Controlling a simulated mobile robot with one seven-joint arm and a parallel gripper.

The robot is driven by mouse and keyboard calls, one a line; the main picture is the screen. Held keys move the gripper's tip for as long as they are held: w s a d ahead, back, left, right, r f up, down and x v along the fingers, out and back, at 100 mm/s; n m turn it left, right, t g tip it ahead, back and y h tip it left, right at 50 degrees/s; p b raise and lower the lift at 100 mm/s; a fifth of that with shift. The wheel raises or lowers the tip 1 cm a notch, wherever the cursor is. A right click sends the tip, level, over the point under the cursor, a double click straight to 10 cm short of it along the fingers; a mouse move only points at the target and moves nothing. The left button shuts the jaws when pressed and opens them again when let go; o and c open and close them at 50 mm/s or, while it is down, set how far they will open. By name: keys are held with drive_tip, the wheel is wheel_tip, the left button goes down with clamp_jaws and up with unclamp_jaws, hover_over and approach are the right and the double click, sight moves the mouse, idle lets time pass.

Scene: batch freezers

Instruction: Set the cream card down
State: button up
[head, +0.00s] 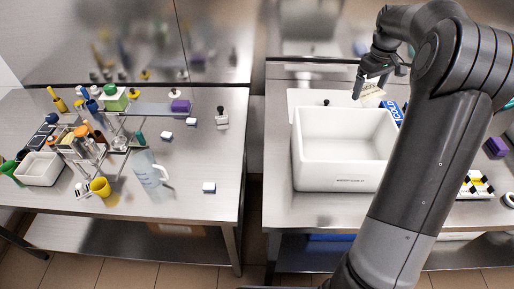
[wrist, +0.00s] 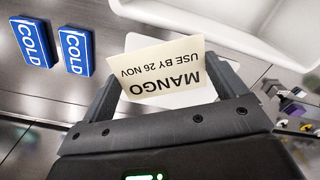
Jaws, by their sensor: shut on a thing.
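The cream card (wrist: 165,75) reads "MANGO USE BY 26 NOV", upside down in the wrist view. It is between the fingers of my gripper (wrist: 170,88), which is shut on it. In the head view my gripper (head: 370,84) is above the right bench, behind the white bin. The card (head: 371,91) shows there as a small pale patch beside the fingers. I cannot tell whether its lower edge touches anything. A white flat shape (wrist: 145,43) shows behind the card in the wrist view.
The white bin (head: 342,181) stands open and empty. Two blue COLD blocks (wrist: 32,43) (wrist: 76,52) lie left of the card in the wrist view. A pale flat sheet (head: 305,97) lies behind the bin. The left bench (head: 205,222) holds a pitcher, cups and a rack.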

drive_tip(key=a+n, duration=0.4)
drive_tip(key=a, duration=1.9)
drive_tip(key=n, duration=0.4)
hover_over(199, 154)
drive_tip(key=f, duration=1.7)
drive_tip(key=shift+s+d+f, duration=0.1)
drive_tip(key=shift+d+f, duration=0.2)
drive_tip(key=shift+a+f, duration=0.3)
drive_tip(key=shift+f, duration=1.85)
